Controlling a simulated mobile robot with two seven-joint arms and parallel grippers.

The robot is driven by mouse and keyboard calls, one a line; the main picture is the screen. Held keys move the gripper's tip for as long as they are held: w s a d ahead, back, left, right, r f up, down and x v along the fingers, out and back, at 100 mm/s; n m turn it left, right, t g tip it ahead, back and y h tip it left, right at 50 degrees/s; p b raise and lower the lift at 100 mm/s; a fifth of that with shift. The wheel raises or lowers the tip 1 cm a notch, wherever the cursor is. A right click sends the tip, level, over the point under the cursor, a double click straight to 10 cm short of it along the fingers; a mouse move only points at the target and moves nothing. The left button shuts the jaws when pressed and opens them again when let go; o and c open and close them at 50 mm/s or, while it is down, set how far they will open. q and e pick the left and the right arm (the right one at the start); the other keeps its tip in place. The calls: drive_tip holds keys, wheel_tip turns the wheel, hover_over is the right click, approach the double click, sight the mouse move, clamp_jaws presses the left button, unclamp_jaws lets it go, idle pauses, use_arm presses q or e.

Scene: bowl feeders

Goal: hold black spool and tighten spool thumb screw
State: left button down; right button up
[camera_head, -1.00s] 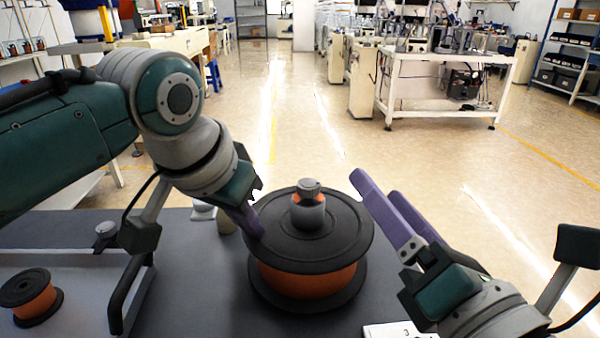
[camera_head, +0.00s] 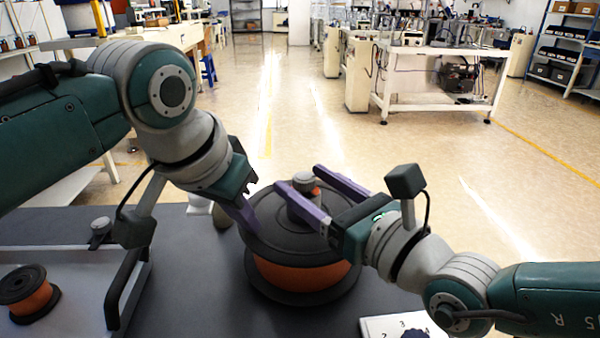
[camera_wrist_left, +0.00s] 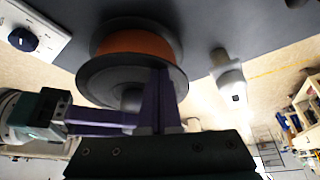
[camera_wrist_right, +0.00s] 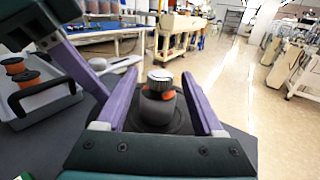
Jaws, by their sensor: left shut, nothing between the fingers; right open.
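The large black spool (camera_head: 300,275) with orange winding stands on the dark table, its grey thumb screw (camera_head: 304,181) on top at the hub. In the right wrist view the thumb screw (camera_wrist_right: 160,80) sits between the fingers, with an orange band under its cap. My right gripper (camera_head: 305,182) is open, one finger on each side of the thumb screw, with gaps showing. My left gripper (camera_head: 252,225) is shut and empty, its fingertips against or very near the left edge of the spool's upper flange; contact is unclear. The left wrist view also shows the spool (camera_wrist_left: 135,50).
A small orange spool (camera_head: 28,295) lies in a grey tray (camera_head: 75,262) at the left. A white numbered card with a dark knob (camera_head: 395,325) is at the front right. A pale cylindrical piece (camera_head: 200,205) stands behind the left gripper.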

drive_tip(key=shift+x, duration=0.8)
clamp_jaws()
